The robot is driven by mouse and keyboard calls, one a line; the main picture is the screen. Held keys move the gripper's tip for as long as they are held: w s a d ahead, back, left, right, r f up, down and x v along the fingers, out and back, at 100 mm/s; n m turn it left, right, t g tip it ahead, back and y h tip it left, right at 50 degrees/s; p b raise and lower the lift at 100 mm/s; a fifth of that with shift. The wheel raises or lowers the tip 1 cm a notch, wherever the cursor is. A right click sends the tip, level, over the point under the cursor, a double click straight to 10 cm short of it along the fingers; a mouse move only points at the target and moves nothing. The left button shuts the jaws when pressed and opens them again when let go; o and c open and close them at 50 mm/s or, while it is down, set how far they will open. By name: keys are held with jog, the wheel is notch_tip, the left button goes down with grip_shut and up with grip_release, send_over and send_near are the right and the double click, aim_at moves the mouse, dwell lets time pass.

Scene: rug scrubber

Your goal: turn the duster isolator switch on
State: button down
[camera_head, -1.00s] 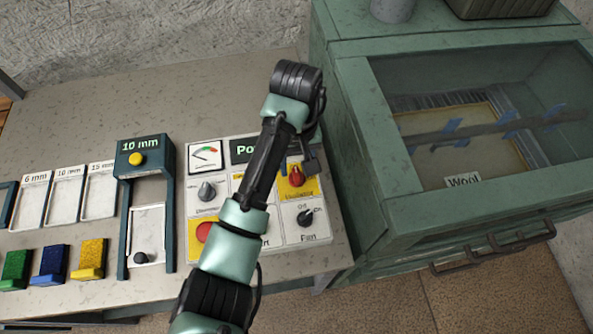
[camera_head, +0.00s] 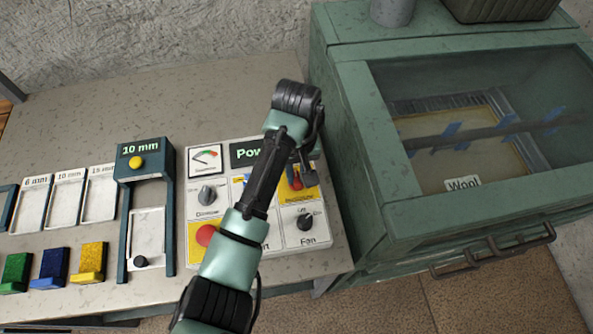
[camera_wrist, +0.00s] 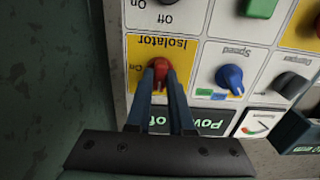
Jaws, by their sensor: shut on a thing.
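The isolator switch is a red knob (camera_head: 297,186) on a yellow square at the right side of the control panel (camera_head: 280,240). In the wrist view the red knob (camera_wrist: 159,68) sits between my two blue finger tips, under the label "Isolator", with "On" printed beside it. My gripper (camera_wrist: 160,78) is shut on this knob. In the head view my gripper (camera_head: 299,174) is over the yellow square and partly hides the knob. The knob's exact angle is hard to tell. The display (camera_wrist: 205,121) seems to read "Power off".
A green machine (camera_head: 350,170) stands close on the right.

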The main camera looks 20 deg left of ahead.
jog(key=shift+r+m+p, duration=0.1)
jog(key=shift+m+p, duration=0.3)
jog(key=m+p, duration=0.2)
jog(key=m, duration=0.2)
jog(key=shift+r, duration=0.1)
jog(key=m+p, duration=0.2)
jog(key=m, duration=0.2)
jog(key=shift+p, duration=0.35)
jog(key=m+p, duration=0.1)
jog(key=m, duration=0.4)
jog(key=shift+p, duration=0.3)
jog(key=m+p, duration=0.1)
jog(key=m, duration=0.3)
jog(key=c, duration=0.8)
grip_release()
